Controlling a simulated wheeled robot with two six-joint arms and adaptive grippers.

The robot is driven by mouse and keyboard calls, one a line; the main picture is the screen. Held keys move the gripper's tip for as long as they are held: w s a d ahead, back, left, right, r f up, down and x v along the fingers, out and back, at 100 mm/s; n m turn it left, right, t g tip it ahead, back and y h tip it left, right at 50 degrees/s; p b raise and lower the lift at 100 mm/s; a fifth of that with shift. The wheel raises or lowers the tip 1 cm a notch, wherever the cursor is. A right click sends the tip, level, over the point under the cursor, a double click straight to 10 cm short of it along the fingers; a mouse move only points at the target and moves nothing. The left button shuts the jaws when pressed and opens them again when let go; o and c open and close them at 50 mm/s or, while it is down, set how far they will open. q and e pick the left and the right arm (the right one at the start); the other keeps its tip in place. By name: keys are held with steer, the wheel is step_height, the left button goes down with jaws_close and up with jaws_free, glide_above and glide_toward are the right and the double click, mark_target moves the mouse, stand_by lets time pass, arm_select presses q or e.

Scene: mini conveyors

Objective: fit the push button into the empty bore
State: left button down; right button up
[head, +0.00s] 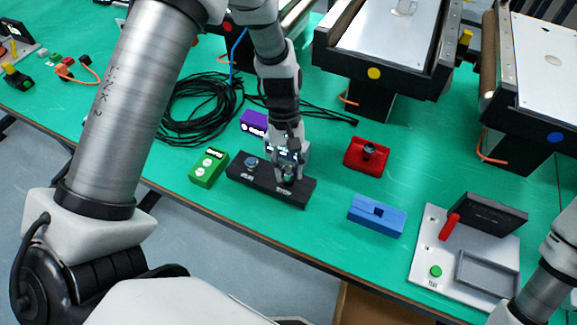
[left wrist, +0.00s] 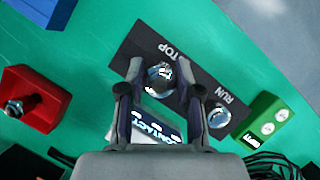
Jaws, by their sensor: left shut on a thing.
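The black control box (head: 265,185) lies on the green table with two positions marked RUN and STOP; it also shows in the left wrist view (left wrist: 205,75). A round metal fitting (head: 251,161) sits at RUN. My left gripper (head: 288,176) points down over the STOP end. In the left wrist view its fingertips (left wrist: 162,70) are shut on a shiny, round push button (left wrist: 160,80) beside the STOP label. The bore under it is hidden, so I cannot tell whether the button is inside it or above. My right gripper is out of view.
A green box (head: 209,167), a purple box (head: 253,122), a red box (head: 367,157) and a blue block (head: 377,215) stand around the black box. Black cable (head: 200,105) is coiled behind. A grey test plate (head: 430,250) is at right, conveyors (head: 390,40) behind.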

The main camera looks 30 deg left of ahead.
arm_select(q)
steer(key=shift+f+b, duration=0.5)
steer(key=shift+f, duration=0.55)
stand_by(0.4)
steer(key=c, duration=0.7)
jaws_free()
steer(key=shift+o, duration=0.2)
steer(key=o, duration=0.5)
step_height(320, 180, up, 7)
steer(key=p, duration=0.7)
steer(key=shift+r, duration=0.15)
